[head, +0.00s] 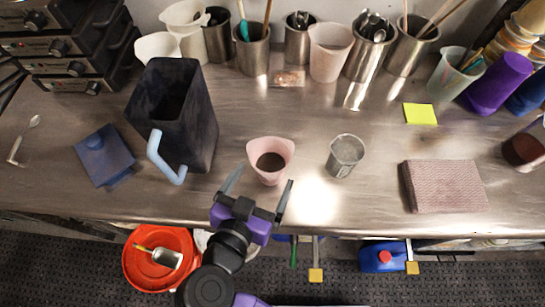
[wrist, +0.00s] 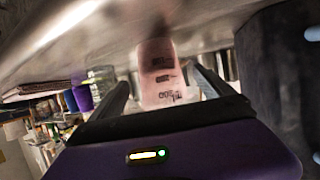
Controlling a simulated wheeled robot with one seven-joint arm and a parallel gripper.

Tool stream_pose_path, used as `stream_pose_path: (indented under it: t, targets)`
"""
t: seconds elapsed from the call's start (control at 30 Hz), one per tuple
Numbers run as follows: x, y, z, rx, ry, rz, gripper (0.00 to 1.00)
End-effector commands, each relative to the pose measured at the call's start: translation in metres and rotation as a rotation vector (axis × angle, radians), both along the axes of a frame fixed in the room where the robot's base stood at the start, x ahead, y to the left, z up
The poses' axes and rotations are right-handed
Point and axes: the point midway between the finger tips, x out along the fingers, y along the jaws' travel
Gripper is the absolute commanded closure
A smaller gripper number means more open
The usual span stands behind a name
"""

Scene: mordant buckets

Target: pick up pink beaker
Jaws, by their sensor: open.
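The pink beaker (head: 277,150) stands upright on the metal counter near its front edge, with something dark inside. My gripper (head: 259,183) is open just in front of it, fingers spread and pointing toward it. In the wrist view the beaker (wrist: 160,75), with dark printed markings, shows between the two fingers of my gripper (wrist: 164,84). I cannot tell from the frames whether either finger touches it.
A dark tall container (head: 200,120) with a light blue handle stands close on the left. A small metal cup (head: 346,152) stands on the right, and a folded pink cloth (head: 445,186) lies farther right. Metal cups and beakers line the back.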

Motion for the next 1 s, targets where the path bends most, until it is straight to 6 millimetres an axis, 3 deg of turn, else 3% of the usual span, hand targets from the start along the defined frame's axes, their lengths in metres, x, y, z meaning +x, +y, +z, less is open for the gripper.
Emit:
stream_pose_path:
  t: [0.4,0.73,1.0]
  targets:
    - [0.044,-0.016,-0.021,-0.002,0.001,-0.001,0.09]
    - [0.05,-0.018,-0.026,0.001,0.001,0.001,0.09]
    - [0.05,-0.018,-0.026,0.001,0.001,0.001,0.6]
